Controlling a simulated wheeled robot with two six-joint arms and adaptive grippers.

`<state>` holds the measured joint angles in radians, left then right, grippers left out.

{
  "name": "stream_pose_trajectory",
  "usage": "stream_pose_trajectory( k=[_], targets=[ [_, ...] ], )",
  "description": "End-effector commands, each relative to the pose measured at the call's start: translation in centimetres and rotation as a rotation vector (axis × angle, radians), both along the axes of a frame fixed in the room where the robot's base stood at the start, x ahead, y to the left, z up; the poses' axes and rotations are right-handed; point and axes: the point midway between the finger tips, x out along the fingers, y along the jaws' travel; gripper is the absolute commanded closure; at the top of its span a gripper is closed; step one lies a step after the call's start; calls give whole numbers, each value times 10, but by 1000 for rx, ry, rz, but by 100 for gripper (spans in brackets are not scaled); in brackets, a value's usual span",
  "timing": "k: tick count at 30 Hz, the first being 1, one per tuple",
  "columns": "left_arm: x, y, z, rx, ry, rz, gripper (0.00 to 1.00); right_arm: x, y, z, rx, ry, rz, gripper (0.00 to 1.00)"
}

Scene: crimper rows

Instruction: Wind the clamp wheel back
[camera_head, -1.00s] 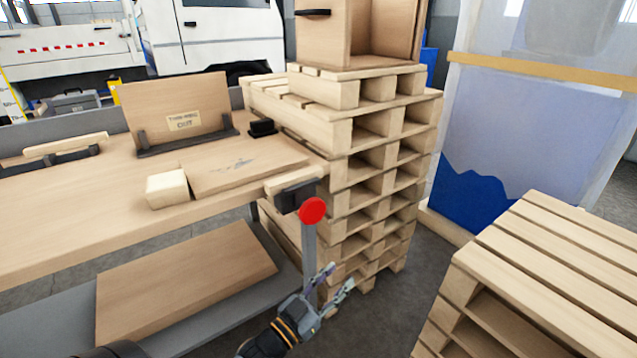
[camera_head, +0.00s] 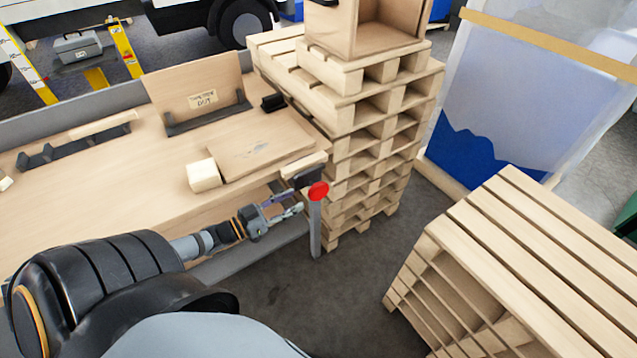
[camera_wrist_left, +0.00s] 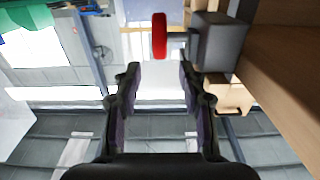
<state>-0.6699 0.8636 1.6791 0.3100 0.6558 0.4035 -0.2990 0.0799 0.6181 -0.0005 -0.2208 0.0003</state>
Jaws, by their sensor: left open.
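The red clamp wheel (camera_head: 318,191) sits at the front corner of the workbench, by a dark clamp body (camera_head: 306,177) and above an upright grey bar (camera_head: 315,232). My left gripper (camera_head: 296,203) is open and empty, just left of the wheel and slightly below it in the head view. In the left wrist view the wheel (camera_wrist_left: 160,36) shows edge-on, beyond and between my open fingertips (camera_wrist_left: 160,72), with the dark clamp block (camera_wrist_left: 220,42) to its right. The fingers appear apart from the wheel. My right gripper does not show.
The workbench (camera_head: 110,195) holds a flat board (camera_head: 262,145), a small wood block (camera_head: 203,175) and an upright labelled board (camera_head: 200,88). A tall pallet stack (camera_head: 365,145) stands behind the clamp. Another pallet stack (camera_head: 520,235) is at right. Floor between is clear.

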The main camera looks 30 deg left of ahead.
Motion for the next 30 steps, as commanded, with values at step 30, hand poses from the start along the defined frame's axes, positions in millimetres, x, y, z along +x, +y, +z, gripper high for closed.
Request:
stream_pose_trajectory(
  k=[30],
  targets=[
    [90,-38,0,0,-1,1,80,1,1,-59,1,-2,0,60]
  ],
)
